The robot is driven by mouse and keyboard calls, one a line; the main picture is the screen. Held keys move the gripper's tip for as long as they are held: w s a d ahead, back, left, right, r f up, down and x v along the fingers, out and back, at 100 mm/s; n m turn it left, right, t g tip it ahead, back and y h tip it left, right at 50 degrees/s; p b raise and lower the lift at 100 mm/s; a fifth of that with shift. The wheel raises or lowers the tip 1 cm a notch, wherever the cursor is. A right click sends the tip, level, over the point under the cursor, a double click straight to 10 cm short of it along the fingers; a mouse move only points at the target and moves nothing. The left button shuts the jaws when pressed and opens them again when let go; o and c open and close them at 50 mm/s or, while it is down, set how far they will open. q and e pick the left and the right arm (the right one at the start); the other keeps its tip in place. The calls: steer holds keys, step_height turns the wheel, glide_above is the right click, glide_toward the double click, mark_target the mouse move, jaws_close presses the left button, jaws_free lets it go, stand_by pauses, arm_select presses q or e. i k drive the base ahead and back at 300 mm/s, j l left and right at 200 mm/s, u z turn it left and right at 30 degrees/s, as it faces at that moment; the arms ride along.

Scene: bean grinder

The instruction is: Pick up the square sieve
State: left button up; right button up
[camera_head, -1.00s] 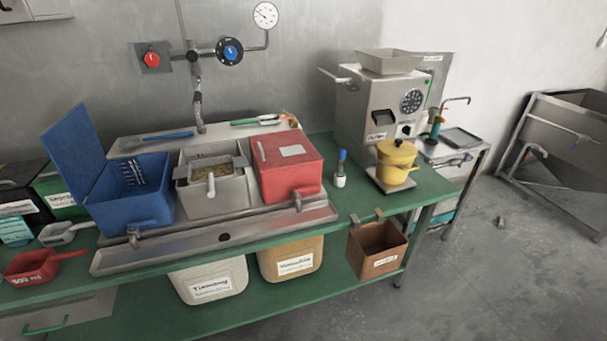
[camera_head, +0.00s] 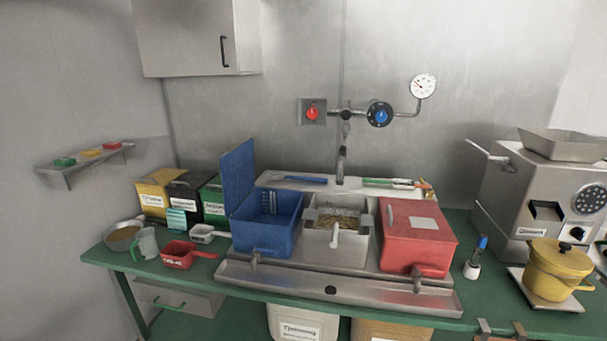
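What looks like the square sieve (camera_head: 338,222) sits in the top of the open grey middle bin (camera_head: 335,253). Its flat metal tabs rest on the bin's left and right rims, and brownish grainy contents show inside. A light handle, perhaps of a scoop, sticks up at its front edge and hides part of it. The blue bin (camera_head: 266,237) with its lid raised stands to the left, and the closed red bin (camera_head: 417,246) to the right. Neither of my grippers is in view.
A metal trough (camera_head: 338,287) with taps runs along the front. Red (camera_head: 183,257) and white (camera_head: 203,234) scoops, a jug (camera_head: 146,243) and a bowl (camera_head: 124,234) stand left. A yellow pot (camera_head: 556,269) and grinder (camera_head: 545,195) stand right. A tap pipe (camera_head: 341,167) hangs behind the bins.

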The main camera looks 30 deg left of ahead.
mark_target(336, 232)
steer(key=k+j, duration=0.1)
steer(key=j, duration=0.35)
steer(key=k+j, duration=0.15)
steer(key=j, duration=0.3)
steer(key=k+j, duration=0.1)
steer(key=j, duration=0.3)
steer(key=k+j+u, duration=0.1)
steer(key=j, duration=0.35)
steer(key=k+j, duration=0.1)
steer(key=j, duration=0.35)
steer(key=k+j, duration=0.1)
steer(key=j, duration=0.35)
steer(key=k+j, duration=0.1)
steer(key=j, duration=0.35)
